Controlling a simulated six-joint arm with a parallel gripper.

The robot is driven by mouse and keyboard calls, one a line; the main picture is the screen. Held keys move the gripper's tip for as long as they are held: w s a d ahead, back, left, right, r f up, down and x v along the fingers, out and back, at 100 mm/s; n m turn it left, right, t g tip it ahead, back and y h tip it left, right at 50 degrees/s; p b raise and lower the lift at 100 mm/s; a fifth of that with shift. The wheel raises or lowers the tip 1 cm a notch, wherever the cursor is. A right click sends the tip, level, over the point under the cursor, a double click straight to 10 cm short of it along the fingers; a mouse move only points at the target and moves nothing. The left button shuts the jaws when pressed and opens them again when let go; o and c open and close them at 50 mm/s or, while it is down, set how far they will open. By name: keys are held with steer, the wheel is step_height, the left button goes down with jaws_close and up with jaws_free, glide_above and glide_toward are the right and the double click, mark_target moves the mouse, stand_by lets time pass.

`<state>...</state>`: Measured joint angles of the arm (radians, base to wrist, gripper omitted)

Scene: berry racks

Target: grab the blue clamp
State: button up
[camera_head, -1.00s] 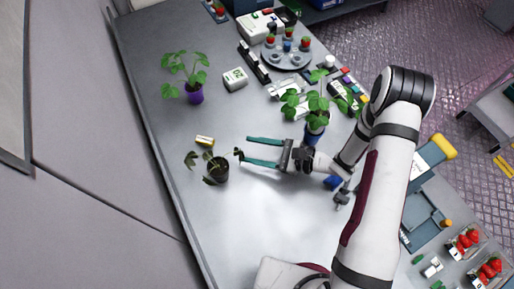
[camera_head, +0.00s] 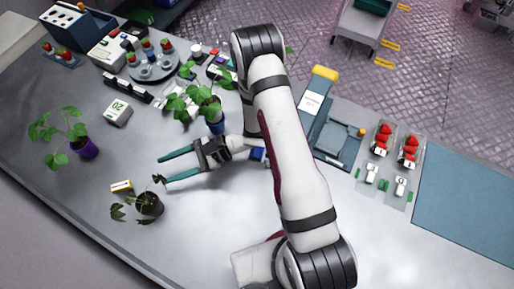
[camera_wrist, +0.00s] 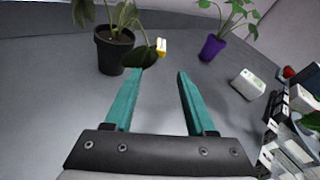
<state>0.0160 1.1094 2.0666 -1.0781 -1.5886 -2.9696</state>
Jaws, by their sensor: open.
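My gripper (camera_head: 164,168) has teal fingers spread apart with nothing between them. It is over the table, beside a wilted plant in a black pot (camera_head: 150,204). The wrist view shows the open fingers (camera_wrist: 159,74), with a drooping leaf of that plant near the left fingertip. A small blue object (camera_head: 258,154) lies on the table by my wrist, partly hidden by my arm. I cannot tell whether it is the blue clamp. No clearly recognisable blue clamp shows in the wrist view.
A yellow-and-white block (camera_head: 121,186) lies near the black pot. A plant in a purple pot (camera_head: 85,148) and a white box (camera_head: 118,113) stand farther back. A plant in a blue pot (camera_head: 215,126) is close behind my gripper. Berry trays (camera_head: 375,165) lie at right.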

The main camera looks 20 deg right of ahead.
steer(key=o, duration=0.6)
